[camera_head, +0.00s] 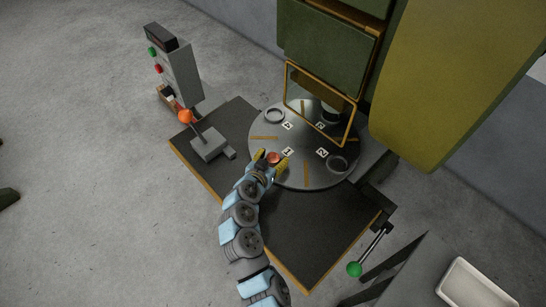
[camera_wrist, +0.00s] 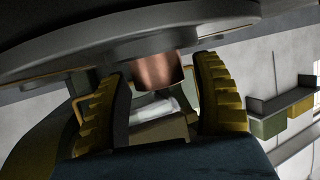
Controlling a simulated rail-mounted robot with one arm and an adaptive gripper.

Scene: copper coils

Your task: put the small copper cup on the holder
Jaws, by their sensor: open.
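The small copper cup (camera_head: 274,158) is at the position marked 1 on the round grey turntable (camera_head: 305,180). The wrist view shows the cup (camera_wrist: 158,68) close up, against a dark round part that hides one end of it. My gripper (camera_head: 271,160) is open, with its yellow ribbed fingers on either side of the cup. In the wrist view the fingers (camera_wrist: 164,85) stand apart, with visible gaps to the cup. Ring-shaped holders show at position 4 (camera_head: 275,116) and position 2 (camera_head: 337,164). Any ring under the cup is hidden.
A yellow-framed clear guard (camera_head: 320,103) stands across the turntable below the green machine (camera_head: 328,50). An orange-knobbed lever (camera_head: 186,117) is left, a green-knobbed lever (camera_head: 354,269) lower right. A button box (camera_head: 175,65) stands behind left. The dark tabletop (camera_head: 300,235) in front is clear.

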